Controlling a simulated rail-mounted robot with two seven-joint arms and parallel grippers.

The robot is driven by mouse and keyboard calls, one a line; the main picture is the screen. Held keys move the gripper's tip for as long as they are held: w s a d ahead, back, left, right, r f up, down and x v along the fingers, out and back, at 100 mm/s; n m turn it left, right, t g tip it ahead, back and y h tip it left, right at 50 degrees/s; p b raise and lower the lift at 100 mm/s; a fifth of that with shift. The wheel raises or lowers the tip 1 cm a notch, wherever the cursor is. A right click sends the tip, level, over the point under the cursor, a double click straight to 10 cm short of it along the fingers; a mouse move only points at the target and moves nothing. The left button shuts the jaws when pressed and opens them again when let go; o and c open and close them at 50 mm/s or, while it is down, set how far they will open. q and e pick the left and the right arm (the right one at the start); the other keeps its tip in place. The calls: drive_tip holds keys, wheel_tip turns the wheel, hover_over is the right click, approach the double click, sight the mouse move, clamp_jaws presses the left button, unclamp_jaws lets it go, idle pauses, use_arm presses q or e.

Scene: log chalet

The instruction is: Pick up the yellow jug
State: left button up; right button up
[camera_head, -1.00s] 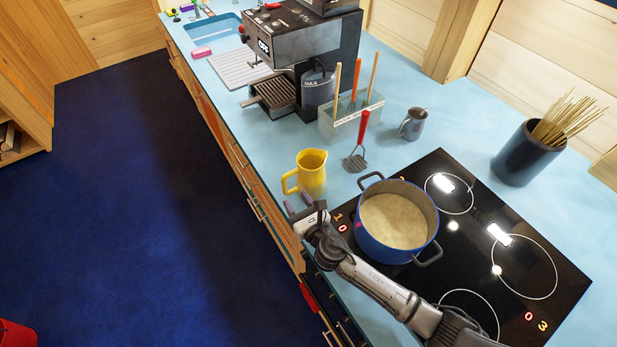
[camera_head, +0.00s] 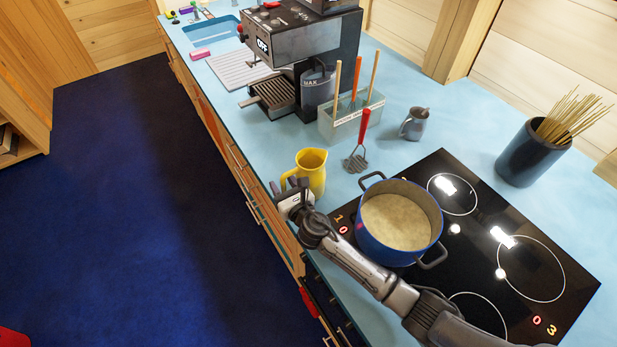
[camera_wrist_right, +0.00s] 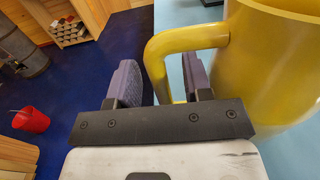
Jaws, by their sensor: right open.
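The yellow jug (camera_head: 314,170) stands upright on the blue counter, left of the blue pot. In the right wrist view the jug (camera_wrist_right: 275,60) fills the upper right, with its handle (camera_wrist_right: 160,55) in front of my gripper. My right gripper (camera_head: 290,184) is at the jug's handle side, close to it. In the right wrist view the open fingers (camera_wrist_right: 160,85) stand apart, with the handle's lower end near the right finger. I cannot tell whether they touch. My left gripper is not in view.
A blue pot (camera_head: 397,221) of pale food sits on the black cooktop (camera_head: 505,262) beside my right arm. A red-handled masher (camera_head: 358,150), a utensil holder (camera_head: 345,124), a grey pitcher (camera_head: 414,123) and a coffee machine (camera_head: 300,50) stand beyond the jug.

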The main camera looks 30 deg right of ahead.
clamp_jaws()
idle(0.3)
drive_tip(key=shift+r, duration=0.1)
